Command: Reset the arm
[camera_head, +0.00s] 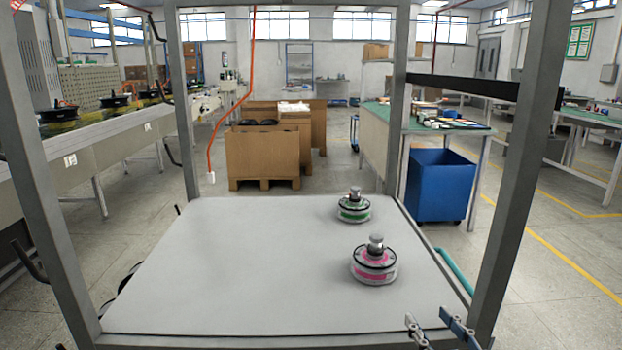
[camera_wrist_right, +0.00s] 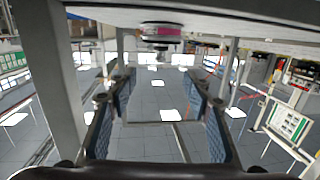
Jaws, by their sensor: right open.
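My right gripper (camera_head: 430,320) is at the bottom right of the head view, by the near right corner of the grey table (camera_head: 230,270). Its two fingers are apart with nothing between them. In the right wrist view the gripper (camera_wrist_right: 162,80) also shows open and empty, its blue-padded fingers spread. A hub motor with a pink band (camera_head: 375,260) sits upright on the table's right side, beyond the right gripper and apart from it. It also shows at the top of the right wrist view (camera_wrist_right: 162,32). A hub motor with a green band (camera_head: 354,207) stands behind it. My left gripper is not in view.
Grey frame posts (camera_head: 518,180) rise around the table. An orange cable (camera_head: 212,140) hangs at its far left. A blue bin (camera_head: 440,185) stands beyond its right side and a cardboard box (camera_head: 262,155) behind. The table's left and middle are clear.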

